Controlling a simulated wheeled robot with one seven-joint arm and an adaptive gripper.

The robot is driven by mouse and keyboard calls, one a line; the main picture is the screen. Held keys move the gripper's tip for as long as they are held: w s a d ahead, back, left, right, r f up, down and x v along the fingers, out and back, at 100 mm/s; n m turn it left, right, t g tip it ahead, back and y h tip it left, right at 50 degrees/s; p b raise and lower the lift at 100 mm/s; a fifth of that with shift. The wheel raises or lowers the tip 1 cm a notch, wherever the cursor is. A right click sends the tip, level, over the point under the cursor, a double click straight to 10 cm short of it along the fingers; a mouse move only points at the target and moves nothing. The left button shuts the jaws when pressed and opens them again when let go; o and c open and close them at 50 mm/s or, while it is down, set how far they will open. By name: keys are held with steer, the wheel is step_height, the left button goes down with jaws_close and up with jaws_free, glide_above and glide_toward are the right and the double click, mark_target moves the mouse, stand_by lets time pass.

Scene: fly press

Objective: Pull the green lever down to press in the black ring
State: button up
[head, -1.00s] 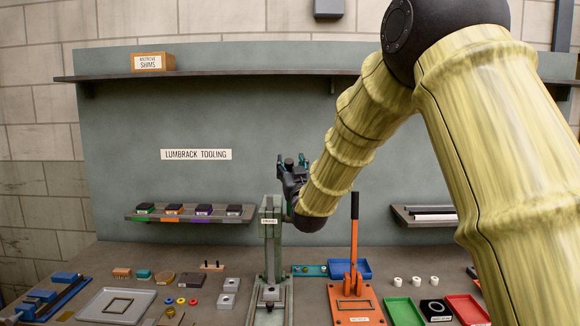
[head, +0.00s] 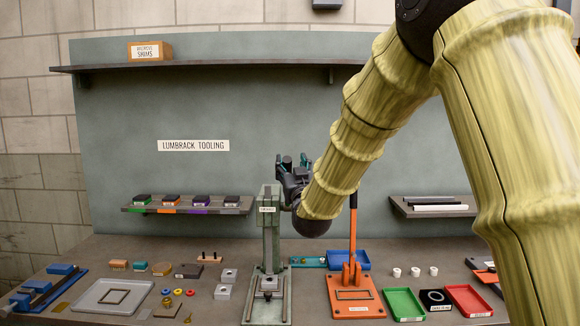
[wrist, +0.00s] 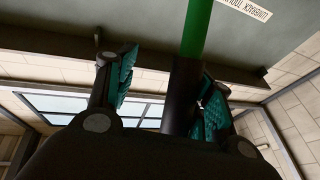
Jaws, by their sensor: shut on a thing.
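The grey-green fly press (head: 271,243) stands on the bench left of centre, with a light block (head: 268,283) on its base. Whether a black ring lies on that block is too small to tell. The lever shows in the wrist view as a green rod (wrist: 197,28) with a black lower part (wrist: 182,92) between my fingers. My gripper (wrist: 168,92) is shut on this lever, one teal-padded finger on each side. In the head view my gripper (head: 292,163) is just above and right of the press top, and hides most of the lever.
An orange press (head: 355,296) with an upright lever stands close to the right, partly behind my wrist. Loose blocks and a grey tray (head: 85,301) lie left.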

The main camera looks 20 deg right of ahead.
steer(key=shift+s+d+f+b, duration=0.1)
steer(key=shift+s+f+b, duration=0.35)
steer(key=shift+s, duration=0.2)
steer(key=shift+s+d+f+b, duration=0.1)
steer(key=shift+s+f+b, duration=0.35)
steer(key=shift+s, duration=0.15)
